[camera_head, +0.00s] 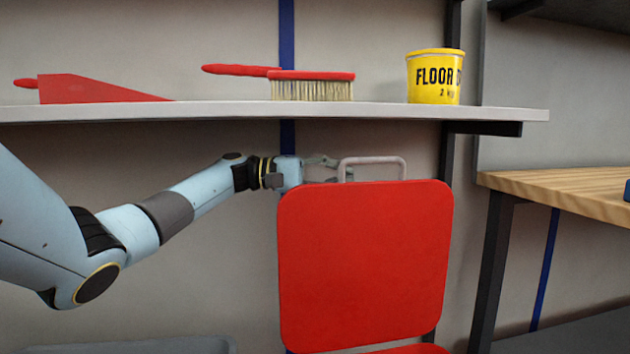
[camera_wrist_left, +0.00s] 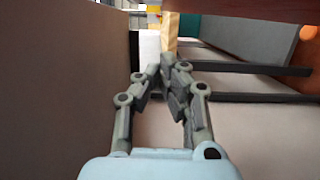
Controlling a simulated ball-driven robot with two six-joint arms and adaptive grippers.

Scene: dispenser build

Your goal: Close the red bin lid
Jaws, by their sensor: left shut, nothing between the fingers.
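The red bin lid (camera_head: 365,265) stands open and upright in the head view, its broad face toward me. A pale grey handle (camera_head: 375,160) sticks up from its top edge. A strip of red at the bottom of the picture (camera_head: 410,349) looks like part of the bin. My left gripper (camera_head: 335,168) is at the lid's top edge, just left of the handle and seemingly behind the lid. Its lower part is hidden by the lid, and I cannot tell whether it touches. In the left wrist view its fingers (camera_wrist_left: 165,68) are together with nothing between them. My right gripper is not seen.
Above the lid is a white shelf (camera_head: 200,111) with a red dustpan (camera_head: 90,90), a red-handled brush (camera_head: 312,88) and a yellow tub (camera_head: 434,78). A wooden-topped table (camera_head: 570,190) stands at right. Grey wall shows between the arm and lid.

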